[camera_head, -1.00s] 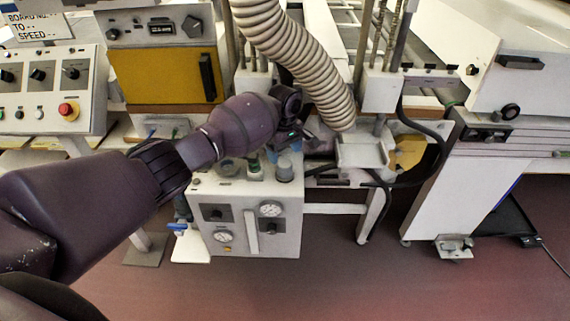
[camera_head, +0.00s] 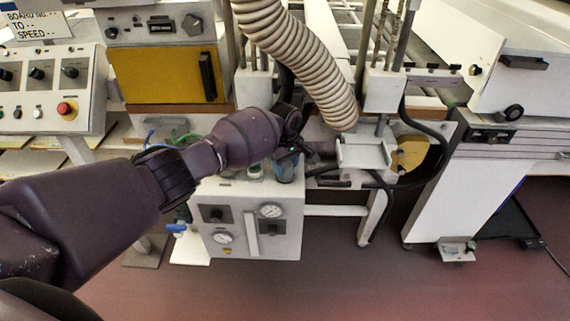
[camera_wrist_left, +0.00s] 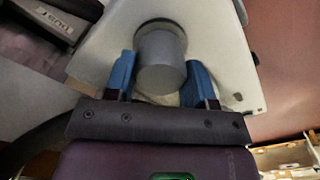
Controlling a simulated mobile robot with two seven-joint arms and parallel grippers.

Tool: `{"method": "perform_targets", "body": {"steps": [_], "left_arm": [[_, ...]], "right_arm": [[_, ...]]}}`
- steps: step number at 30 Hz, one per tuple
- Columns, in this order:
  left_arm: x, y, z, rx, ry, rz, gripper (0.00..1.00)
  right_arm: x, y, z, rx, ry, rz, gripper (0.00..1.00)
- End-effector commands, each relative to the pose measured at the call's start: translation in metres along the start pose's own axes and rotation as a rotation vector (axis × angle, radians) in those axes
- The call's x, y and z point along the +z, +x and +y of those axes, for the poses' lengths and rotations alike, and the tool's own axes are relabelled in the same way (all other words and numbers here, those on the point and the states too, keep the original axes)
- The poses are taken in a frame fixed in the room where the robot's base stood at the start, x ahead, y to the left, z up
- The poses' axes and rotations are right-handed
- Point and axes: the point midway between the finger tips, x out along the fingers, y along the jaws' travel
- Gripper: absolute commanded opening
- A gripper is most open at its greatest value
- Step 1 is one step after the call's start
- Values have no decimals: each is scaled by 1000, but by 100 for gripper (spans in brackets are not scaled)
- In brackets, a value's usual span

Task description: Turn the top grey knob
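The top grey knob (camera_wrist_left: 161,62) is a short grey cylinder standing on the upper face of a white control box (camera_head: 270,236). In the wrist view it sits between the two blue fingers of my left gripper (camera_wrist_left: 160,82). One finger is on each side, and a narrow gap seems to remain, so the fingers look open around it. In the head view my left gripper (camera_head: 287,164) is low over the box's top and largely covers the knob. My right gripper is not in view.
A ribbed hose (camera_head: 300,60) hangs just behind my left gripper. A machine with a yellow panel (camera_head: 165,75) stands behind left, and a white metal bracket (camera_head: 363,153) to the right.

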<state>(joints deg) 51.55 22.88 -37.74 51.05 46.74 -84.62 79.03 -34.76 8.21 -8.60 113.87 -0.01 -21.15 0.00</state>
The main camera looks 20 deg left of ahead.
Motion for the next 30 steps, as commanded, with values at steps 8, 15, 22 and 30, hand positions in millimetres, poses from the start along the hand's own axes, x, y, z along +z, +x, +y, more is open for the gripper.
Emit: {"method": "perform_targets", "body": {"steps": [8, 15, 22, 30], "left_arm": [[0, -1, 0, 1, 11, 0, 26], [1, -3, 1, 2, 99, -1, 26], [1, -3, 0, 0, 278, -2, 26], [1, -1, 0, 1, 535, -1, 26]], "right_arm": [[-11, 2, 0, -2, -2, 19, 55], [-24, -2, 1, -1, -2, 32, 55], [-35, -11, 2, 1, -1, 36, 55], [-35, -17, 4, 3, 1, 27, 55]]}}
